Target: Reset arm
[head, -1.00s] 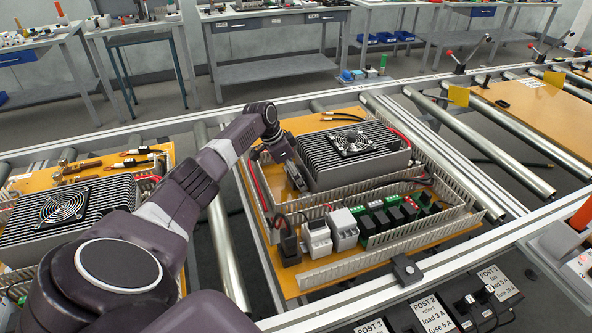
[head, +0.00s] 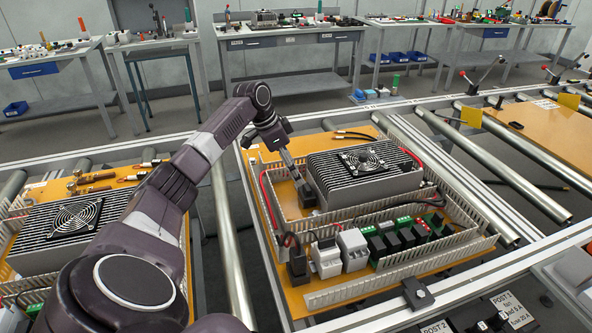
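My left arm comes in from the lower left and reaches over the middle wiring board (head: 335,297). My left gripper (head: 303,186) points down just left of the finned heatsink with a fan (head: 362,172). Its fingertips are small and dark here, and I cannot tell whether they are open, shut or touching anything. White slotted wiring duct (head: 400,272) runs along the board, beside a row of grey, black and green modules (head: 385,243). My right gripper is not in view.
A second board with a heatsink (head: 70,232) lies at the left, partly behind my arm. Metal rollers (head: 484,165) and rails surround the boards. Benches with tools (head: 290,38) stand at the back. Labelled posts (head: 500,305) are at the lower right.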

